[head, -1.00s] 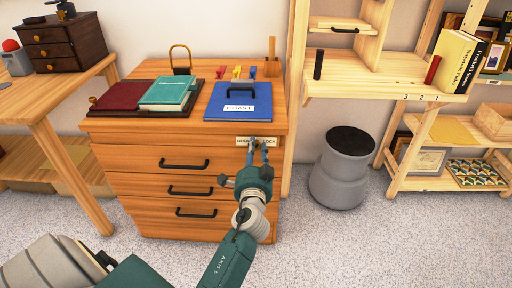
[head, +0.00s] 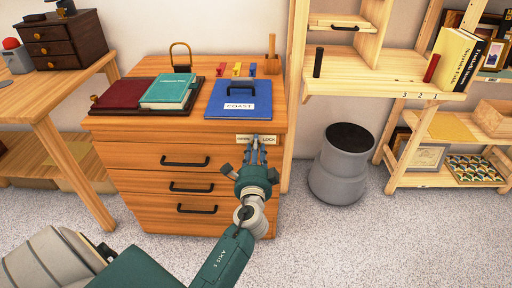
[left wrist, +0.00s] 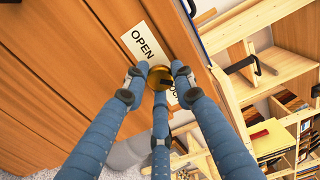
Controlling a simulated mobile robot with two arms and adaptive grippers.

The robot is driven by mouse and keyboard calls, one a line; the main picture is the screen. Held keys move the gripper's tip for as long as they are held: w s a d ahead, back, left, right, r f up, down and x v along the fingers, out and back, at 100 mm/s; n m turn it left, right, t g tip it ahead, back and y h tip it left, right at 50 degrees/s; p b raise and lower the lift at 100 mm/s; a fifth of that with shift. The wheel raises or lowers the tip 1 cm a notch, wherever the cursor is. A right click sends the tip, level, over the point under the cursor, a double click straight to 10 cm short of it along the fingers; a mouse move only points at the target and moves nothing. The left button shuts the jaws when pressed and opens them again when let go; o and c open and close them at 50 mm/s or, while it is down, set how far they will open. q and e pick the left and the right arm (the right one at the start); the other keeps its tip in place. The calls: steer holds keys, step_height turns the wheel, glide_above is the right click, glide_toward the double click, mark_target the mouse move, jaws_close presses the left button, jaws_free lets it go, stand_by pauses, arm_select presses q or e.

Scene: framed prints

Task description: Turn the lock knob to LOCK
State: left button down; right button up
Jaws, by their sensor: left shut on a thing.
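The lock knob (left wrist: 160,77) is a round brass knob with a dark slot, on the front of the wooden drawer cabinet (head: 150,155). A white label plate (head: 243,139) behind it reads OPEN on the left and LOCK on the right; in the left wrist view OPEN (left wrist: 145,42) is clear and LOCK is mostly covered. My left gripper (head: 255,148) has its blue fingers closed around the knob, and in the left wrist view the fingertips (left wrist: 158,82) touch its sides. The knob is hidden by the fingers in the head view. My right gripper is not in view.
A blue COAST binder (head: 238,98) and a tray with red and teal books (head: 168,92) lie on the cabinet top. Black drawer handles (head: 185,162) stick out below. A grey bin (head: 343,165) stands to the right, beside wooden shelves (head: 440,150).

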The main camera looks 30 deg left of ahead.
arm_select(q)
steer(key=shift+s+a+f, duration=0.1)
steer(key=shift+a, duration=0.1)
steer(key=c, duration=1.5)
jaws_free()
steer(key=shift+o, duration=0.3)
steer(key=v, duration=1.2)
